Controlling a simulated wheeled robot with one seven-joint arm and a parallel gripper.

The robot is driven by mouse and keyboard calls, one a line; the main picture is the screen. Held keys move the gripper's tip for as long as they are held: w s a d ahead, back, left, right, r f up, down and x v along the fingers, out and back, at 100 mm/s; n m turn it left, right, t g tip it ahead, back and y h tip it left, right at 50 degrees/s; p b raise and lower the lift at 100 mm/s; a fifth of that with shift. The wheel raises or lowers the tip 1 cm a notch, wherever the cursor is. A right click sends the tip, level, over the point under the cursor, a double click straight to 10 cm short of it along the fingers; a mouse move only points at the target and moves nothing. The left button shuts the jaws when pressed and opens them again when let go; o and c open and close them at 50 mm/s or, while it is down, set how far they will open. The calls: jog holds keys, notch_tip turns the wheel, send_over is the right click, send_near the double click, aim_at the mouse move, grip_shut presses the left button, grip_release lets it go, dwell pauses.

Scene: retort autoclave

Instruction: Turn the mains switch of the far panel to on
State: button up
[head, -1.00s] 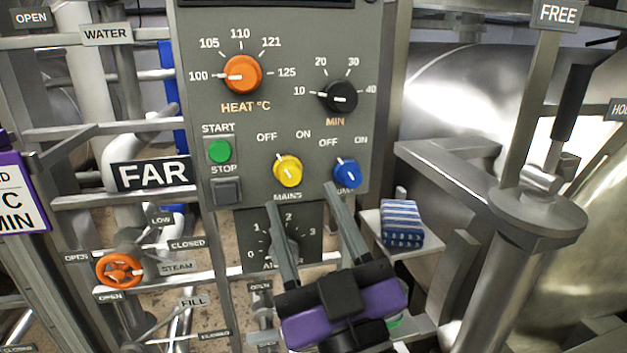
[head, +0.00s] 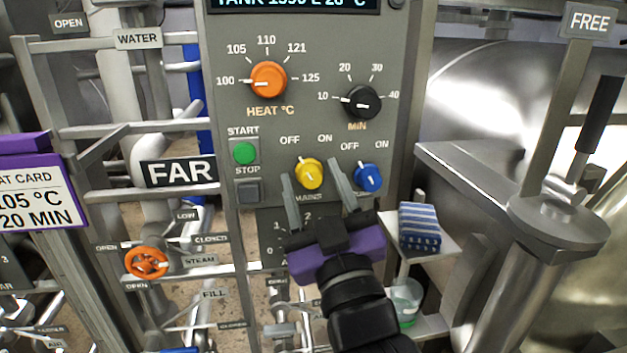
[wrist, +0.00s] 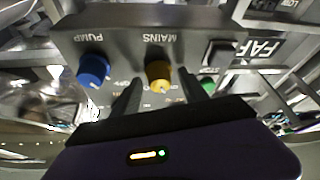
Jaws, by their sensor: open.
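The mains switch is a yellow knob (head: 309,174) low on the grey FAR panel (head: 292,32), with OFF at its upper left and ON at its upper right. Its white pointer leans to the upper left, toward OFF. My gripper (head: 312,171) is open, its two fingers to the left and right of the yellow knob. In the wrist view the knob (wrist: 158,75) shows between the fingertips of my gripper (wrist: 160,84), with gaps on both sides. I cannot tell how deep the fingers reach around it. The MAINS label is partly hidden in the head view.
The blue pump knob (head: 368,177) sits close to the right finger. The green start button (head: 244,153) is left of the mains knob. An orange heat knob (head: 268,79) and black minutes knob (head: 361,102) are above. A striped blue cloth (head: 420,227) lies on a shelf at right.

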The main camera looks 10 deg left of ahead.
grip_shut()
jog(key=shift+a+f+m+b, duration=0.1)
jog(key=shift+m+b, duration=0.3)
jog(key=shift+b, duration=0.15)
jog(key=shift+s+f+m+h+b, duration=0.1)
jog(key=shift+m+h+b, duration=0.5)
jog(key=shift+m+b, duration=0.25)
jog(key=m+h+b, duration=0.1)
jog(key=m+b, duration=0.1)
jog(key=m+t+h+b, duration=0.1)
jog(key=m+b, duration=0.2)
jog(key=shift+a+f+h, duration=0.1)
jog(key=shift+h, duration=0.2)
jog(key=m+h+b, duration=0.1)
jog(key=m+b, duration=0.1)
jog(key=m+h+b, duration=0.1)
jog(key=m+b, duration=0.2)
jog(key=shift+h, duration=0.3)
jog(key=shift+r+m+g+h+b, duration=0.15)
jog(key=shift+m+h+b, duration=0.5)
jog(key=shift+m, duration=0.5)
jog(key=shift+r+m+g+h+b, duration=0.15)
jog(key=shift+m+h+b, duration=0.2)
jog(key=shift+m+b, duration=0.6)
jog(key=shift+m, duration=0.35)
